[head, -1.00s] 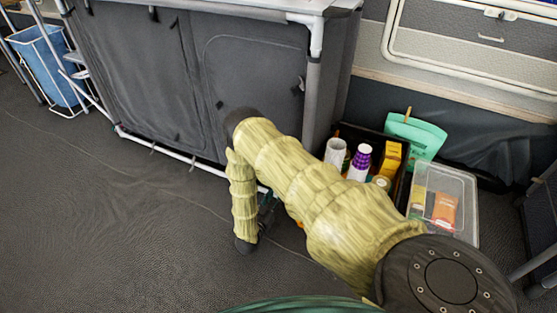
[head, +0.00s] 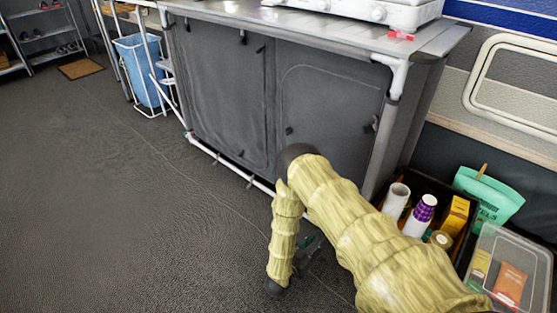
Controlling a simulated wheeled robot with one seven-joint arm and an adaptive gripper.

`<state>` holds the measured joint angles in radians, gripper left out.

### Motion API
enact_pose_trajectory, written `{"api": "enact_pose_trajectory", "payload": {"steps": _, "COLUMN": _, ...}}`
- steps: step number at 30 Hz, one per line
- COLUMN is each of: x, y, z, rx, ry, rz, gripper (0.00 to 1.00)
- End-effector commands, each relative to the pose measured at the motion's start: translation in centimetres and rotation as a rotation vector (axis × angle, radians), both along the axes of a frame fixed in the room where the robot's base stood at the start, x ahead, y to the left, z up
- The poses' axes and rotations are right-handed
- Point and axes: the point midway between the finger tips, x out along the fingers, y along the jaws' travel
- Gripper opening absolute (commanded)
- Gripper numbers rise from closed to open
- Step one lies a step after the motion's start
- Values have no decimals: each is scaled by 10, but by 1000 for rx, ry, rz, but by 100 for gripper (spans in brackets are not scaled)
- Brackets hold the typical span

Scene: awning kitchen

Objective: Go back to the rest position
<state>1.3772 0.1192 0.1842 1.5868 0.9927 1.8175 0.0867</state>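My arm (head: 345,205), in a pale wood-like cover, reaches in from the bottom right of the head view. It bends at a dark elbow joint and the forearm points down to a dark joint near the floor. My gripper (head: 309,250) shows only as small dark and green parts beside the forearm, over the grey floor. It is mostly hidden, so I cannot see whether its fingers are open. No held object can be made out.
A grey fabric cabinet (head: 228,100) with a white stove (head: 385,10) on top stands behind my arm. A black crate (head: 405,178) of groceries and a clear plastic box (head: 513,262) are at right. A blue bin (head: 142,72) stands at back left. Floor at left is clear.

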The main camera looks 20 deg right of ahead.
Motion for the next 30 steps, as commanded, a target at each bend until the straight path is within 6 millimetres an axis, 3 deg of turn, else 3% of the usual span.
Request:
{"api": "enact_pose_trajectory", "payload": {"steps": 8, "x": 1, "y": 7, "z": -1, "rx": 57, "ry": 48, "rz": 59, "gripper": 31}}
{"api": "enact_pose_trajectory", "payload": {"steps": 13, "x": -9, "y": 31, "z": -9, "rx": 223, "ry": 211, "rz": 225, "gripper": 31}}
{"api": "enact_pose_trajectory", "payload": {"steps": 16, "x": -27, "y": 54, "z": -14, "rx": 341, "ry": 352, "rz": 342, "gripper": 31}}
{"api": "enact_pose_trajectory", "payload": {"steps": 20, "x": -69, "y": 86, "z": -13, "rx": 492, "ry": 566, "rz": 489, "gripper": 31}}
{"api": "enact_pose_trajectory", "payload": {"steps": 24, "x": -136, "y": 119, "z": 0, "rx": 643, "ry": 819, "rz": 628, "gripper": 31}}
{"api": "enact_pose_trajectory", "payload": {"steps": 30, "x": -219, "y": 147, "z": 30, "rx": 780, "ry": 1094, "rz": 749, "gripper": 31}}
